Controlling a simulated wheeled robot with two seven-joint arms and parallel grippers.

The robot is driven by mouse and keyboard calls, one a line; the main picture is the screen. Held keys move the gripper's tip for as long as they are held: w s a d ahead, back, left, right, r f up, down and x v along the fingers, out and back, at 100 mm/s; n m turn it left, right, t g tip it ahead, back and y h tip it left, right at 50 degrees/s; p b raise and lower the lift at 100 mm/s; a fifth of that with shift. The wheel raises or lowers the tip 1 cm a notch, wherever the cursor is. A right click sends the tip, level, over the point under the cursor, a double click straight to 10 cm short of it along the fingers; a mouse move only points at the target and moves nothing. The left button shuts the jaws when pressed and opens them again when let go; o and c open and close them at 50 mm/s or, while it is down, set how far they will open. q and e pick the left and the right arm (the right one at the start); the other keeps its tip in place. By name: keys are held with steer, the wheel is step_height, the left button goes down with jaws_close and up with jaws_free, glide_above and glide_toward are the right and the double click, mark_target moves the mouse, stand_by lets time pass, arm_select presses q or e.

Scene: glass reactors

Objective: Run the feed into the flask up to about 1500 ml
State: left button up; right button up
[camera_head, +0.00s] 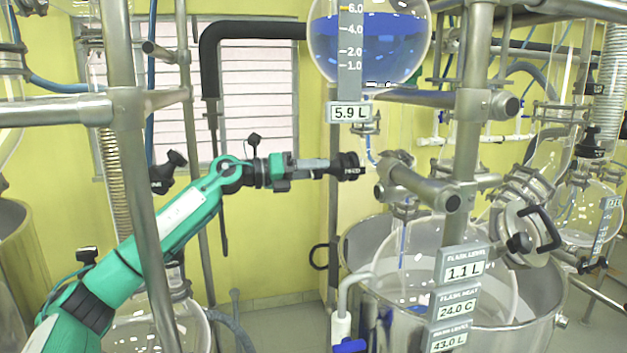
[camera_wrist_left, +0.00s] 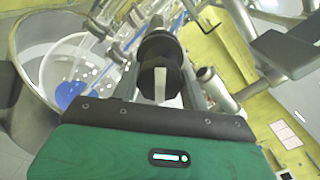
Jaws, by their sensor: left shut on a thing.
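The round glass feed vessel (camera_head: 372,40) at the top of the head view holds blue liquid, and its sign (camera_head: 349,113) reads 5.9 L. A thin blue line shows below its outlet. The big glass flask (camera_head: 420,258) sits in a steel bath; its level sign (camera_head: 464,270) reads 1.1 L. A thin blue line also shows inside the flask. My left gripper (camera_head: 343,166) is shut on a black valve knob below the feed vessel. In the left wrist view the black knob (camera_wrist_left: 160,84), with a white mark, lies between the fingers. My right gripper is out of view.
The steel bath rim (camera_head: 555,310) surrounds the flask. A steel post (camera_head: 468,130) and a horizontal steel pipe (camera_head: 425,185) stand close to the right of my gripper. Another steel post (camera_head: 130,150) crosses in front of my left arm. Other signs read 24.0 C and 43.0 L.

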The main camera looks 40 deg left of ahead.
arm_select(q)
steer(key=m+b, duration=0.1)
steer(key=m, duration=0.1)
steer(key=m+b, duration=0.3)
steer(key=m, duration=0.1)
steer(key=shift+f+m+b, duration=0.3)
steer(key=m+b, duration=0.2)
steer(key=m, duration=0.2)
steer(key=shift+m+b, duration=0.4)
steer(key=shift+r, duration=0.1)
steer(key=o, duration=1)
steer(key=shift+r, duration=0.1)
